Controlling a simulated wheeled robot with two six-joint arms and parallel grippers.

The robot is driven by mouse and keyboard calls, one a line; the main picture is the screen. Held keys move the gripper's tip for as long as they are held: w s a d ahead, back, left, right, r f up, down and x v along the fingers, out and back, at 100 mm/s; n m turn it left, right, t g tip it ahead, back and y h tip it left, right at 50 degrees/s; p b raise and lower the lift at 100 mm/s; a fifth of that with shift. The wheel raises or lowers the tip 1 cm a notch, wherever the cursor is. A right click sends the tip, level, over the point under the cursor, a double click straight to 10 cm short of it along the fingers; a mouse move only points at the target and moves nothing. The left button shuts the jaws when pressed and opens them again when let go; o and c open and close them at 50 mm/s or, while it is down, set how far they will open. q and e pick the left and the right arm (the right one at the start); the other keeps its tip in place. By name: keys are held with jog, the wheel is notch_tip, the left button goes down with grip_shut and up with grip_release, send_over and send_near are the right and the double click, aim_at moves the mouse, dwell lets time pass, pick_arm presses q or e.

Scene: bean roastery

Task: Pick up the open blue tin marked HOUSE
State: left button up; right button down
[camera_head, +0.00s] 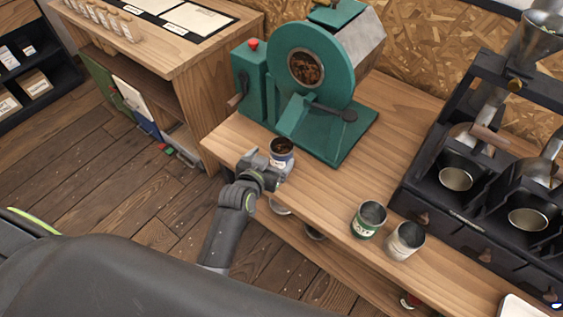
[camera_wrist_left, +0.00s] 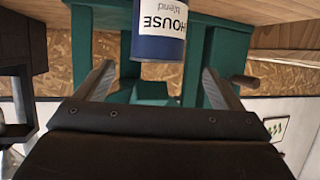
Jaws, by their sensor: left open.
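The open blue tin marked HOUSE (camera_head: 281,152) stands upright near the left edge of the wooden counter, with brown contents showing at its open top. In the left wrist view the tin (camera_wrist_left: 159,32) shows a white label reading "HOUSE blend" and appears upside down in the picture. My left gripper (camera_head: 270,165) is at the tin's near side, open. In the wrist view its two fingers (camera_wrist_left: 158,82) lie on either side of the tin's line, with gaps between them and the tin. My right gripper is not in view.
A green roaster (camera_head: 318,75) stands close behind the tin. A green-labelled tin (camera_head: 368,220) and a white-labelled tin (camera_head: 405,241) stand further right on the counter (camera_head: 330,187). A black machine (camera_head: 470,200) fills the right side. The counter between tin and those tins is clear.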

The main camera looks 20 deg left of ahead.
aim_at(286, 141)
pick_arm(q)
jog(key=b+x, duration=0.1)
jog(key=x, duration=0.1)
jog(key=shift+w+f+b, duration=0.25)
jog(key=shift+w+b, duration=0.05)
jog(key=shift+w+f+b, duration=0.15)
jog(key=shift+w+b, duration=0.25)
jog(key=shift+w, duration=0.3)
jog(key=b+x, duration=0.3)
jog(key=b, duration=0.1)
jog(key=shift+w+d+f, duration=0.15)
jog(key=shift+w+d, duration=0.15)
jog(key=shift+w, duration=0.05)
jog(key=shift+w+f+b, duration=0.1)
jog(key=shift+w+b, duration=0.35)
jog(key=shift+w, duration=0.2)
jog(key=c, duration=1.2)
jog(key=shift+o, duration=0.2)
jog(key=shift+r, duration=0.2)
